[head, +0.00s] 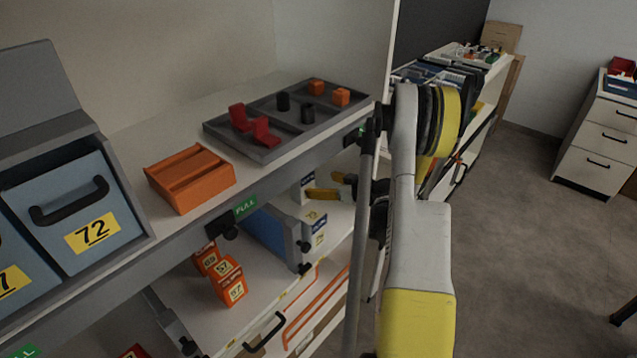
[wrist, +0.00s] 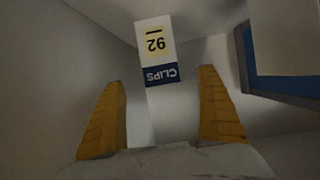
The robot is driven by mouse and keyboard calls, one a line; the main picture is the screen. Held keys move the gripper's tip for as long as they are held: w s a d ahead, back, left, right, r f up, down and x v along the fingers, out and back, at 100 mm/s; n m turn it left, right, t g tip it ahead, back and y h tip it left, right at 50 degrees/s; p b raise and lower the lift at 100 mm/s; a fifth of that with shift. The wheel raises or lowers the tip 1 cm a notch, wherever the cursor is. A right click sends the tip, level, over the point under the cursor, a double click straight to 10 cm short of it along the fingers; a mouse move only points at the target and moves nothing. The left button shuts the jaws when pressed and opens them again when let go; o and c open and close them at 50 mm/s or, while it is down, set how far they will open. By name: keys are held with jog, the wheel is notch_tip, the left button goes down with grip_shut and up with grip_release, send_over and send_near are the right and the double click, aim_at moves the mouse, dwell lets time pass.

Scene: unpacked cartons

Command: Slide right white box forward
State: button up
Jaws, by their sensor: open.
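A white box with a dark blue band reading CLIPS and a yellow label reading 92 (wrist: 158,45) appears upside down in the wrist view. It lies ahead of and between my fingertips. My gripper (wrist: 162,75) is open, with one yellow finger on each side and nothing held. In the head view my gripper (head: 325,187) reaches into the shelf below the top board. A white box with a blue patch (head: 307,183) shows just behind the fingers, partly hidden. White surfaces with yellow labels (head: 318,228) show below the fingers. I cannot tell whether my fingers touch a box.
A blue bin with a grey frame (head: 268,235) stands left of my gripper; a blue panel with a grey frame (wrist: 285,75) is at the wrist view's right. Orange boxes (head: 228,280) sit nearer on the shelf. A grey tray (head: 290,115) lies on the board above.

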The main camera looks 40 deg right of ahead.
aim_at(308, 183)
jog(key=b+x, duration=0.3)
jog(key=x, duration=0.6)
jog(key=shift+w+a+f, duration=0.1)
jog(key=shift+w+f, duration=0.05)
jog(key=shift+f, duration=0.05)
jog(key=shift+w+f+b, duration=0.15)
jog(key=shift+w+b, duration=0.2)
jog(key=shift+w, duration=0.3)
jog(key=c, duration=1.4)
